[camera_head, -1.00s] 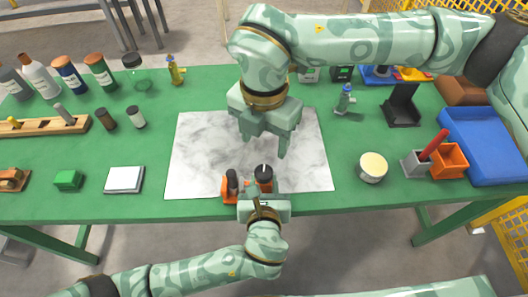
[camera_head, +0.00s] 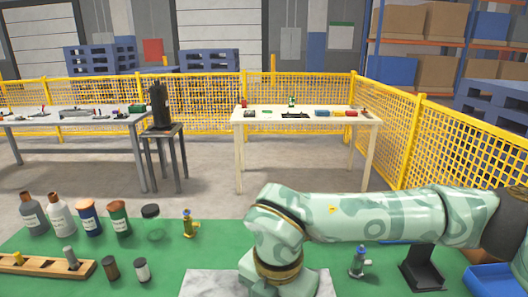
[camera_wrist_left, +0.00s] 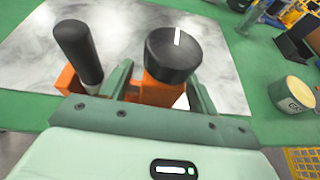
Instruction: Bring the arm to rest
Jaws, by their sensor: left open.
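My left gripper (camera_wrist_left: 160,92) shows only in the left wrist view. Its jaws are open, one finger on each side of an orange part topped by a round black knob (camera_wrist_left: 174,55) with a white mark. A black upright handle (camera_wrist_left: 78,52) on an orange base stands to the left, outside the jaws. Both stand at the edge of a white marbled mat (camera_wrist_left: 30,50). Whether the fingers touch the orange part I cannot tell.
Several bottles (camera_head: 90,220), a small brass-coloured fitting (camera_head: 189,225) and a wooden rack (camera_head: 40,266) stand left on the green table. A black stand (camera_head: 420,268) and a blue tray (camera_head: 492,280) are at the right. Beyond are a pale table (camera_head: 300,120) and yellow fencing (camera_head: 200,105).

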